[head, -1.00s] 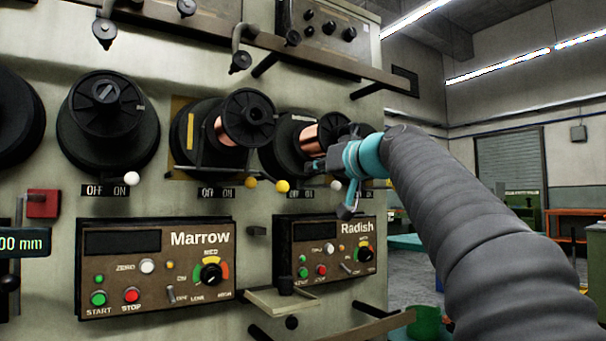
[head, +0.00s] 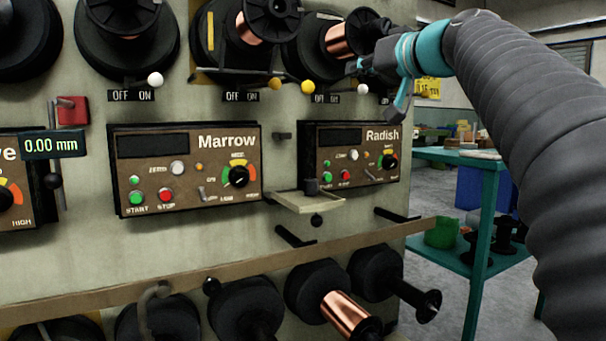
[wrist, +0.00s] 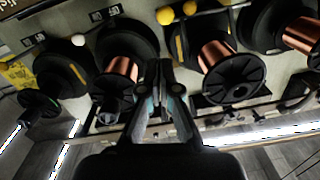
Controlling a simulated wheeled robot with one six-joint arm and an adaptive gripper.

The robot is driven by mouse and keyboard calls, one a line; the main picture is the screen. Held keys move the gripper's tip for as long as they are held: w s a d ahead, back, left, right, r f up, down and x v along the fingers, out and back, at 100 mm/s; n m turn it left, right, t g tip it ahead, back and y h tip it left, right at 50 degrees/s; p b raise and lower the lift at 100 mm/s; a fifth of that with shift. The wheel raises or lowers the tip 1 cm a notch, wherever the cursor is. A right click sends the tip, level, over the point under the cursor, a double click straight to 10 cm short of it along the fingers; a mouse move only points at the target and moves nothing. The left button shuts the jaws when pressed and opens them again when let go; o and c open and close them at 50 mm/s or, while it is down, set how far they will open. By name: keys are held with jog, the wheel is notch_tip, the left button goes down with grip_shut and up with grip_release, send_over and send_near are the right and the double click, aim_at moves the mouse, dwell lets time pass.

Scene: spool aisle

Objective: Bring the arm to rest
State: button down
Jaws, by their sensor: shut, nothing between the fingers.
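My arm comes in from the right in the head view, and my gripper (head: 380,66) is at the upper right, in front of the copper spool (head: 347,38) above the Radish panel (head: 352,160). In the wrist view my gripper (wrist: 160,68) has its fingers together with nothing between them. The fingers point toward the machine face, between two copper spools, the nearer-left one (wrist: 122,68) and the right one (wrist: 214,56). I cannot tell whether the gripper touches anything.
The Marrow panel (head: 190,165) is left of the Radish panel. A small shelf (head: 306,202) and a long rail (head: 220,270) stick out below. More spools (head: 345,312) line the bottom. A teal table (head: 488,190) stands behind my arm on the right.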

jog(key=s+d+f+m+g+h+p, duration=0.1)
jog(key=d+f+m+g+h, duration=0.15)
jog(key=f, duration=0.95)
jog(key=s+d+f+m+g+h+p, duration=0.1)
jog(key=f+m+g+h, duration=0.15)
jog(key=f, duration=0.95)
jog(key=s+a+f+g+h+p, duration=0.15)
jog(key=s+f+g+p, duration=0.3)
jog(key=s+f, duration=1.25)
jog(key=s+a+f+n+h+p, duration=0.1)
jog(key=s+a+n+p, duration=0.1)
jog(key=s, duration=0.8)
jog(key=shift+f+g+p, duration=0.25)
jog(key=shift+g+p, duration=0.1)
jog(key=shift+p, duration=0.45)
